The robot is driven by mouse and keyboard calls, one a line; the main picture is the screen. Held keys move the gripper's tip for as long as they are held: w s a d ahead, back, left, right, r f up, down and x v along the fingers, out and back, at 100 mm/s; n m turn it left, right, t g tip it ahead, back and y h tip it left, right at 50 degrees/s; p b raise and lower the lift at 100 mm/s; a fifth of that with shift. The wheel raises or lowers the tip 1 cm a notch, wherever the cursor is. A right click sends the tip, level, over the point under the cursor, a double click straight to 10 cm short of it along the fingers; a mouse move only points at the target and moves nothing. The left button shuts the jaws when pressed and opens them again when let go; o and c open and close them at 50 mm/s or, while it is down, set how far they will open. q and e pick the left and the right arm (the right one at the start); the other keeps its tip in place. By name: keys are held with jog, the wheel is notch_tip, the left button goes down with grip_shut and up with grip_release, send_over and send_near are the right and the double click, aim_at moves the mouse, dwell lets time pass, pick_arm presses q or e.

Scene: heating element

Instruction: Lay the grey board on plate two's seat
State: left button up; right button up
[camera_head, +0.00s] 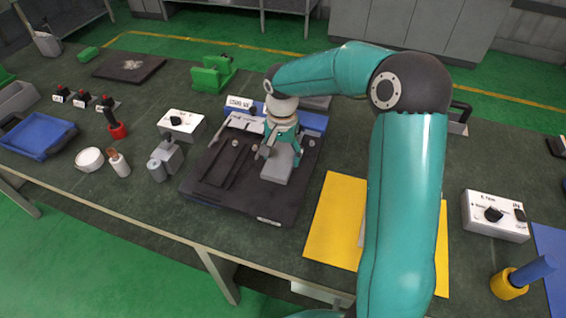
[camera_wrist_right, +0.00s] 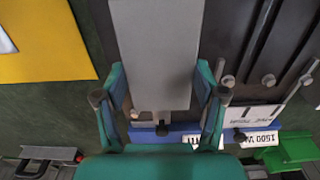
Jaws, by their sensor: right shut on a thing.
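The grey board (camera_head: 277,168) is a flat light-grey slab over the right half of a dark fixture (camera_head: 200,188). My right gripper (camera_head: 272,150) is shut on its far end. In the right wrist view, the board (camera_wrist_right: 155,45) runs up between the two teal fingers of the gripper (camera_wrist_right: 161,96). I cannot tell whether the board touches the fixture or hangs just above it. The fixture has a recessed slot and small round studs to the left of the board. The part under the board is hidden, and the labels are too small to read surely. My left gripper is out of view.
A blue strip (camera_head: 312,122) with white labels lies along the fixture's back. A white control box (camera_head: 182,124) and grey cylinders (camera_head: 157,170) stand to its left. A yellow mat (camera_head: 335,215) lies to its right, partly behind my right arm. A green clamp (camera_head: 212,75) stands behind.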

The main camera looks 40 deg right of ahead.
aim_at(282, 157)
jog(key=shift+f, duration=1.9)
jog(key=o, duration=1.1)
jog(key=shift+f, duration=0.1)
jog(key=shift+o, duration=0.2)
notch_tip(282, 157, up, 11)
jog(key=shift+r, duration=0.65)
